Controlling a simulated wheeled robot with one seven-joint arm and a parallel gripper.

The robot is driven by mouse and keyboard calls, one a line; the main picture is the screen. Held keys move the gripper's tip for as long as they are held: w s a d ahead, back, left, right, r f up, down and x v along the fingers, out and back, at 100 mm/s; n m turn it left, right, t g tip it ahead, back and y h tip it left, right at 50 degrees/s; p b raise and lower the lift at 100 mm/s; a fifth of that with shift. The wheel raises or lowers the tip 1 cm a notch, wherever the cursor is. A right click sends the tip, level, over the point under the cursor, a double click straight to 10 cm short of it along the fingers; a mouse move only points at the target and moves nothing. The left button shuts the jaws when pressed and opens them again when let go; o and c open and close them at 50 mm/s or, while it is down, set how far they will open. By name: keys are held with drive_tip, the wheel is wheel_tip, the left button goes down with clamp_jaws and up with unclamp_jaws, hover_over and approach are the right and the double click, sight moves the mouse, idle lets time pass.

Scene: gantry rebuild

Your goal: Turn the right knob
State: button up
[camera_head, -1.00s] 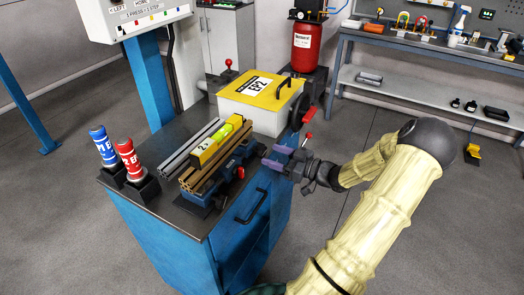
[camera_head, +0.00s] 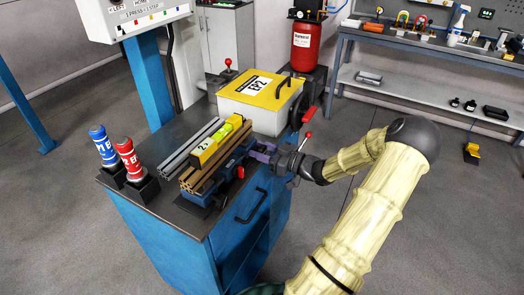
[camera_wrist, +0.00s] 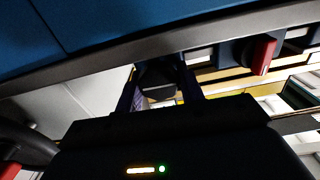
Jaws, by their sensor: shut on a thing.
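The blue clamp fixture (camera_head: 229,168) stands on the bench, holding brown bars and a yellow block marked 2 (camera_head: 206,151). My gripper (camera_head: 262,150) is at the fixture's right end, its purple fingers pointing left. In the wrist view, a dark knob-like part (camera_wrist: 158,76) sits between the two fingers, and my gripper is shut on it. I take it as the right knob. Its front is partly hidden by the gripper body, and the head view does not show it clearly. A red handle (camera_wrist: 263,54) is to its right in the wrist view and apart from the fingers.
A white box with a yellow lid (camera_head: 261,88) stands behind the fixture. A red-tipped lever (camera_head: 307,135) rises close to my wrist. Blue and red cylinders (camera_head: 128,157) stand at the bench's left.

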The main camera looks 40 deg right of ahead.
drive_tip(key=n+b, duration=0.1)
drive_tip(key=n, duration=0.1)
drive_tip(key=shift+f+n+b, duration=0.2)
drive_tip(key=shift+n+b, duration=0.1)
drive_tip(key=shift+b, duration=0.05)
drive_tip(key=shift+s+r+n+b, duration=0.1)
drive_tip(key=shift+n+b, duration=0.55)
drive_tip(key=shift+n, duration=0.35)
drive_tip(key=o, duration=1)
drive_tip(key=shift+a, duration=0.1)
drive_tip(key=v, duration=1.7)
drive_tip(key=shift+s+r, duration=0.1)
drive_tip(key=shift+s, duration=0.1)
